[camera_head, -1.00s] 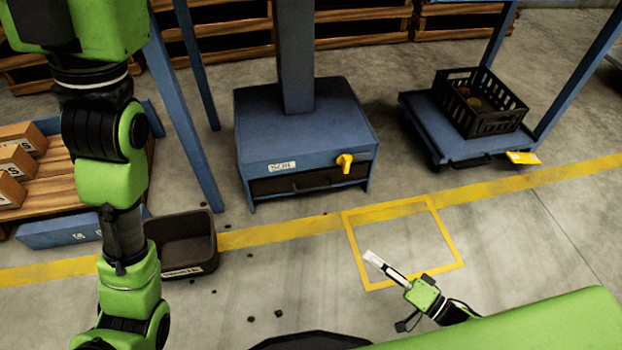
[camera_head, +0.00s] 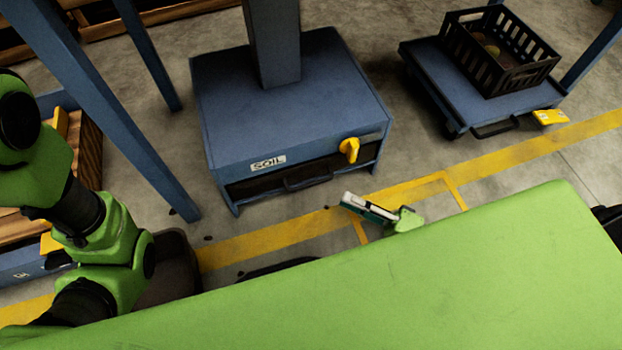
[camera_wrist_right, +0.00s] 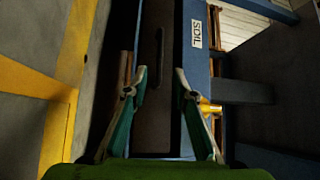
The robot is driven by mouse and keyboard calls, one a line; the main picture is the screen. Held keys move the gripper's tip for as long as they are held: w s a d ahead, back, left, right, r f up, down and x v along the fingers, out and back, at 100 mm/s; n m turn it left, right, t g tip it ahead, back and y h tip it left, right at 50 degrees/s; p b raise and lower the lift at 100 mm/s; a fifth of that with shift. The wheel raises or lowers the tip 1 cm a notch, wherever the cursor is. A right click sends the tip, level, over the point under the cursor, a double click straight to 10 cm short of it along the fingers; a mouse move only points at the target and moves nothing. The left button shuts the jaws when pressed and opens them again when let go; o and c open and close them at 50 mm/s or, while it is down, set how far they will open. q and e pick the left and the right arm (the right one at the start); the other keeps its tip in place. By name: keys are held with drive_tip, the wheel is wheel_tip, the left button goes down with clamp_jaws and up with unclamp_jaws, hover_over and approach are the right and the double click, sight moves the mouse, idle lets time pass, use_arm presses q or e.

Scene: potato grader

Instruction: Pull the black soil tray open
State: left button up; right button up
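The black soil tray (camera_head: 262,187) sits in the low slot of the blue cabinet (camera_head: 300,110), under the white SOIL label (camera_head: 268,163). Its dark handle (camera_head: 307,180) runs along the front. A yellow knob (camera_head: 350,149) is on the cabinet face at the right. My right gripper (camera_head: 350,200) is in front of the tray and to the right of the handle, apart from it. In the wrist view the right gripper (camera_wrist_right: 161,80) is open and empty, its fingers facing the tray front (camera_wrist_right: 152,100) and handle (camera_wrist_right: 159,45). My left gripper is not in view.
A black crate (camera_head: 548,68) stands on a blue cart (camera_head: 420,62) at the right. A dark bin (camera_head: 180,262) is partly hidden by my left arm. Blue posts (camera_head: 90,90) stand at the left.

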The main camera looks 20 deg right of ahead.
sight(312, 182)
drive_tip(key=shift+b+x, duration=1.5)
drive_tip(key=shift+x, duration=4.05)
